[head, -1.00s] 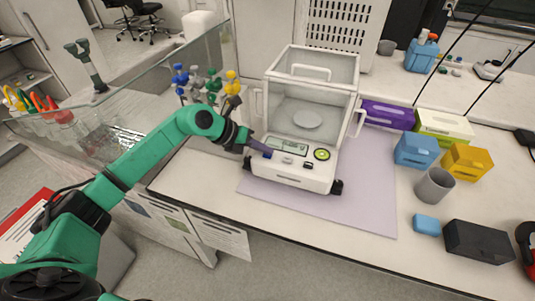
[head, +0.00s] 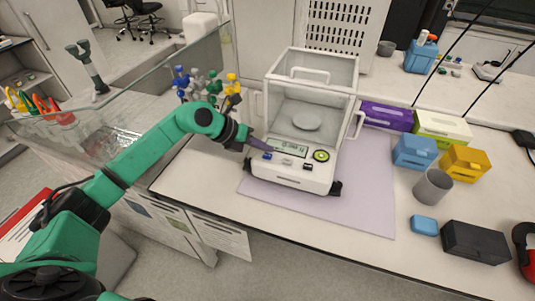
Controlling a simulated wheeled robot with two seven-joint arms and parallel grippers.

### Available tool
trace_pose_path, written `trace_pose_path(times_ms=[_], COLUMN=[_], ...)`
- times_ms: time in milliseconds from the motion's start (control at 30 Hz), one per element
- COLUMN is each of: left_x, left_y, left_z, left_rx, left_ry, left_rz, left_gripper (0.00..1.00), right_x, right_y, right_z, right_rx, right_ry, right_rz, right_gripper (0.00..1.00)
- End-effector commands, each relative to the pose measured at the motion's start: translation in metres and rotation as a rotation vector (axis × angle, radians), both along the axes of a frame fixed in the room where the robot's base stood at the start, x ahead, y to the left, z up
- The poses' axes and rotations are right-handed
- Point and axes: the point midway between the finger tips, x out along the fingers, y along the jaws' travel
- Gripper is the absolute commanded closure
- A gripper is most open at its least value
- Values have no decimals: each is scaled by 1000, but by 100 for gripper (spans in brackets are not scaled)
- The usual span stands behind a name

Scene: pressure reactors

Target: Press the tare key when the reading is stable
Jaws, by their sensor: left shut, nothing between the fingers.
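The white balance (head: 292,178) with its glass draft shield (head: 311,85) stands on a pale lilac mat (head: 362,192). Its round pan (head: 306,121) is bare. The display (head: 291,149) shows small digits that I cannot read. Below and beside it are a blue key (head: 267,156), a white key (head: 287,161), a dark key (head: 308,166) and a round green-yellow key (head: 321,156). My left gripper (head: 262,147) is shut and empty, its tips at the front panel's left end, just above the blue key. I cannot tell whether they touch it. My right gripper is not in view.
To the right are a purple box (head: 386,115), a blue box (head: 415,151), a yellow box (head: 464,162), a grey cup (head: 433,186) and a black box (head: 476,241). A glass panel (head: 150,90) and coloured clamps (head: 207,85) stand behind my left arm. The front mat is clear.

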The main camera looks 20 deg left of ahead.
Motion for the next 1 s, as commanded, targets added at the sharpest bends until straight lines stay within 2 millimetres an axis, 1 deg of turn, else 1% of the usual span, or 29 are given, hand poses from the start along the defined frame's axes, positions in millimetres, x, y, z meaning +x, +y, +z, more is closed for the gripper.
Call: trace_pose_path(times_ms=[67, 167, 500, 600, 1000], left_x=[0, 0, 0, 0, 0], left_y=[0, 0, 0, 0, 0], left_z=[1, 7, 43, 51, 50], left_rx=[0, 0, 1, 1, 0], left_ry=[0, -1, -1, -1, -1], left_rz=[0, 1, 1, 1, 1], left_gripper=[100, 100, 100, 100, 100], right_x=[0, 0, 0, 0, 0], right_y=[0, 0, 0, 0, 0], right_z=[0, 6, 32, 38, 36], right_rx=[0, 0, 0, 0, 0], right_ry=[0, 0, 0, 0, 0], right_rz=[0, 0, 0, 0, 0], right_gripper=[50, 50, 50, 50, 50])
